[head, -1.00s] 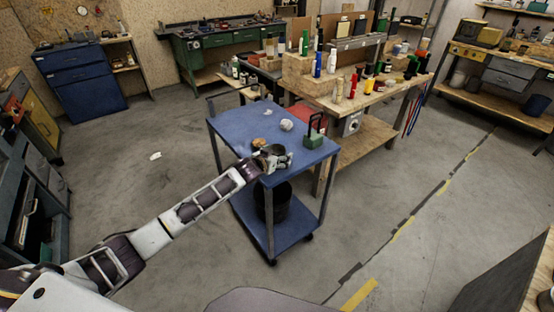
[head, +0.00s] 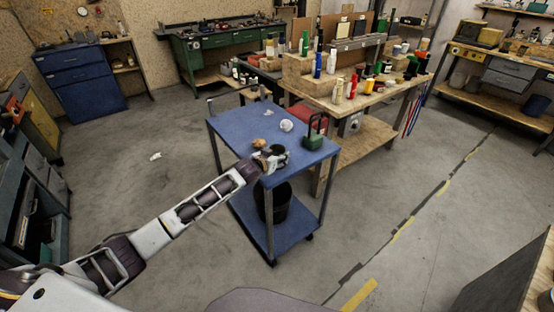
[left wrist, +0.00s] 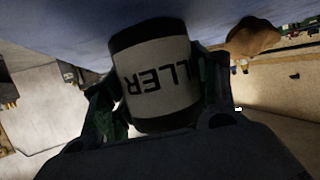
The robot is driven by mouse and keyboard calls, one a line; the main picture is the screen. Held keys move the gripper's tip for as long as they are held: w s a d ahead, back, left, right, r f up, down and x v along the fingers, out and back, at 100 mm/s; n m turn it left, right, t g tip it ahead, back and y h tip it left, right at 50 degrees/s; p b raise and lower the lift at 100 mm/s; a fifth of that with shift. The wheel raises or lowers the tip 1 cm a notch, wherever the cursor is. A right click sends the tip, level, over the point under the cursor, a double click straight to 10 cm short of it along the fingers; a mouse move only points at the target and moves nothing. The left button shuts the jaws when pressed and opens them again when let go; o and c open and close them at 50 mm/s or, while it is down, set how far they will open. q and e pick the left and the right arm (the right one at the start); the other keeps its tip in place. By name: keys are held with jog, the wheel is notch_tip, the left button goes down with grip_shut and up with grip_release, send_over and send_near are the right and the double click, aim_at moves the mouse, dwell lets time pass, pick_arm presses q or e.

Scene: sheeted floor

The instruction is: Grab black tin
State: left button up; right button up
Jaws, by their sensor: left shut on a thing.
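The black tin (left wrist: 158,72) has a pale label with dark letters, of which "LLER" can be read. In the left wrist view it sits between the two fingers of my left gripper (left wrist: 160,112), which is shut on it. In the head view my left gripper (head: 268,161) is at the near edge of the blue cart's top, with the dark tin (head: 282,153) partly hidden at its fingers. I cannot tell whether the tin still touches the cart top. My right gripper is not in view.
The blue cart (head: 235,128) also carries a brown lump (head: 258,142), a white ball-like thing (head: 286,125) and a green thing with a black handle (head: 315,138). A black bin (head: 274,203) stands on its lower shelf. A crowded wooden workbench (head: 360,100) stands close behind.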

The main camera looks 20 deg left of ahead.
pick_arm(q)
jog(key=shift+r, duration=0.1)
notch_tip(320, 180, up, 10)
dwell(0.7)
dwell(0.5)
